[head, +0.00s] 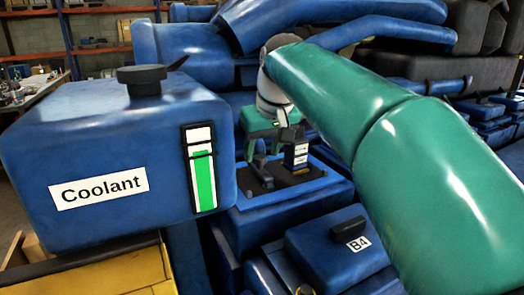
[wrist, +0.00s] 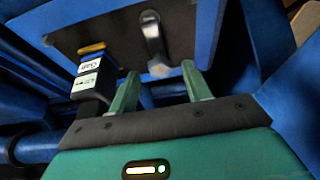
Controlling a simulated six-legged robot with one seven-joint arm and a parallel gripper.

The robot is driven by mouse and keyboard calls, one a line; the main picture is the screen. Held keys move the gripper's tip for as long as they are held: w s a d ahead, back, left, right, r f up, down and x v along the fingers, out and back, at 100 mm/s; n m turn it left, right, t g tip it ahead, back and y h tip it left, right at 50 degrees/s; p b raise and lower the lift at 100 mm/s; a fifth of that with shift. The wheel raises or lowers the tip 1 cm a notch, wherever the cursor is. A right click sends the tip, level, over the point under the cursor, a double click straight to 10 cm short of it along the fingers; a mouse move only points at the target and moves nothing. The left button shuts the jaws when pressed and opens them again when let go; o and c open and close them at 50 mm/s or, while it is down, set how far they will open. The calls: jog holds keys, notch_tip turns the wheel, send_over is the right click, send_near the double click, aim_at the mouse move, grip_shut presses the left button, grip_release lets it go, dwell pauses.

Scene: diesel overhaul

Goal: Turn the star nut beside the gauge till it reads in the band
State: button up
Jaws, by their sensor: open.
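No part in view is clearly a star nut. A grey lever-like part with a pale rounded end (wrist: 153,40) stands on a dark plate (wrist: 185,22) in the wrist view. My gripper (wrist: 160,70) is open, with its two green fingers apart and the pale end between or just beyond their tips; contact cannot be told. In the head view my gripper (head: 272,135) is over a blue housing with a dark top, its fingers hard to make out. A black block with white labels (wrist: 88,78) stands left of the fingers. A vertical green-and-white gauge (head: 201,168) is on the Coolant tank.
The blue Coolant tank (head: 100,150) with its black cap (head: 142,78) stands close on the left. A blue cover marked B4 (head: 335,250) lies in front of the housing. Thick blue pipes (head: 290,25) pass behind. My green arm hides much of the right side.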

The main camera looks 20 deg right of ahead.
jog(key=shift+w+f, duration=0.4)
jog(key=shift+f, duration=0.15)
jog(key=shift+s, duration=0.15)
jog(key=c, duration=1)
jog(key=shift+a+m, duration=0.1)
jog(key=shift+m, duration=0.2)
jog(key=m+h, duration=0.1)
jog(key=m, duration=0.1)
jog(key=shift+r+m, duration=0.1)
jog(key=shift+m, duration=0.2)
jog(key=shift+a+m+h, duration=0.15)
jog(key=shift+m+h, duration=0.3)
jog(key=shift+m, duration=0.6)
jog(key=shift+a+m+h, duration=0.15)
jog(key=shift+m+h, duration=0.3)
jog(key=shift+m, duration=0.6)
jog(key=shift+g, duration=0.3)
